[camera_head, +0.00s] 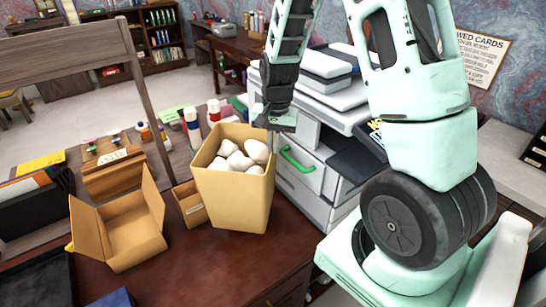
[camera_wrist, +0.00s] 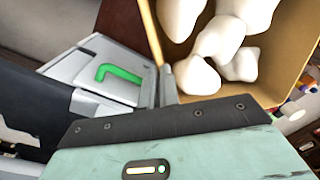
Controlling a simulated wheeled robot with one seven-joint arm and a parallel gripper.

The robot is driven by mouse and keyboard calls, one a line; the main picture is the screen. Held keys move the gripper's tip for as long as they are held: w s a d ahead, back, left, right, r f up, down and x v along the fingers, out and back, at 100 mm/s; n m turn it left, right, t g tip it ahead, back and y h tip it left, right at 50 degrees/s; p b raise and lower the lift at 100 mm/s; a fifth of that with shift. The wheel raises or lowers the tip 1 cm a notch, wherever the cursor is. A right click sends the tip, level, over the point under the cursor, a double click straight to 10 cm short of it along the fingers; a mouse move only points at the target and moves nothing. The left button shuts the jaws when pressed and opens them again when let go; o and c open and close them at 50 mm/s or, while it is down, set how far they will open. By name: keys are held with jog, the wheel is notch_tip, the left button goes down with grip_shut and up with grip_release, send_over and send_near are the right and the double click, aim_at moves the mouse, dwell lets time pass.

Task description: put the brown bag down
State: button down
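The brown bag (camera_head: 233,197) is a tan, open-topped, bin-like container filled with white rounded lumps (camera_head: 240,158). It is upright over the dark red desk. I cannot tell whether its base touches the desk. My gripper (camera_head: 278,121) is at the bag's right rim corner, pointing down. In the wrist view the bag's inner wall (camera_wrist: 288,70) and the lumps (camera_wrist: 222,38) are close in front of the gripper body.
An open cardboard box (camera_head: 122,228) and a small box (camera_head: 190,205) stand left of the bag. A white printer-like unit with a green handle (camera_head: 297,159) is close on the right. Bottles (camera_head: 192,128) stand behind. Bare desk (camera_head: 215,265) lies in front of the bag.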

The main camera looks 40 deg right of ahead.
notch_tip(320, 180, down, 6)
jog(key=p, duration=0.1)
dwell(0.4)
jog(key=shift+f, duration=0.15)
jog(key=c, duration=1.6)
grip_release()
jog(key=shift+c, duration=0.2)
